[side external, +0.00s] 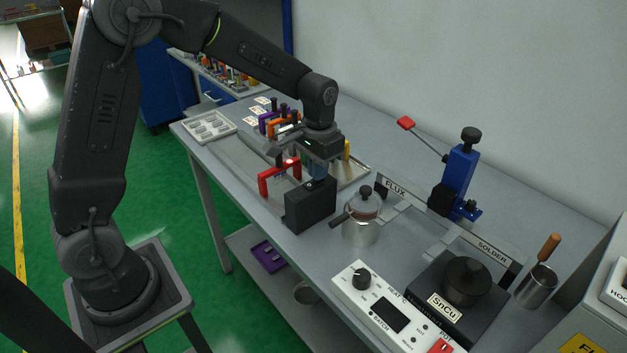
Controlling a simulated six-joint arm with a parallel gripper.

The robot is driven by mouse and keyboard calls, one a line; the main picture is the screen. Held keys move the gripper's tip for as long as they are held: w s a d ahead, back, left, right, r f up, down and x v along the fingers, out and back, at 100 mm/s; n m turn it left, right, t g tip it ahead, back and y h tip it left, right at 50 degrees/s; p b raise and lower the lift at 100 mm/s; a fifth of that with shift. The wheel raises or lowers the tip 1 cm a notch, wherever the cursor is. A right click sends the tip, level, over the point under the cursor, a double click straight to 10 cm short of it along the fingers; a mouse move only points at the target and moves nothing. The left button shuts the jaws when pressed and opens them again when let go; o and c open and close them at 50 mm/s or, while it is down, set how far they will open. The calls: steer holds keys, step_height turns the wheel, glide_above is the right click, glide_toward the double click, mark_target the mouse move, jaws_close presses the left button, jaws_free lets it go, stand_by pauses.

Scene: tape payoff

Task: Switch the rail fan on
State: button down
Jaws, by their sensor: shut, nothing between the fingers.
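No part is labelled as the rail fan in the side external view, and I cannot tell for certain which one it is. My gripper (318,170) points down over a black box (310,207) near the front edge of the bench. Its fingers are shut with nothing seen between them. The fingertips are small and dark against the box top, so I cannot tell whether they touch it. No fan switch can be made out; my gripper hides part of the area around the box.
A red arch-shaped handle (264,184) stands left of the box. A lidded metal pot (361,228) stands close on its right. Further right are a blue clamp stand (459,178), a white control panel (385,312) and a SnCu solder pot (467,283). A grey tray (209,127) lies far left.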

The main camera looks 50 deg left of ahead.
steer(key=shift+f, duration=0.4)
steer(key=shift+r, duration=3.5)
steer(key=shift+s+r, duration=0.15)
steer(key=shift+r, duration=0.05)
steer(key=s+d+r+t, duration=0.1)
steer(key=s+r+t, duration=0.1)
steer(key=s, duration=0.9)
steer(key=s+d+r+t, duration=0.1)
steer(key=s+r+t, duration=0.2)
steer(key=s, duration=0.7)
steer(key=shift+s+d+r+t, duration=0.15)
steer(key=shift+s+r+t, duration=0.2)
steer(key=shift+r, duration=0.5)
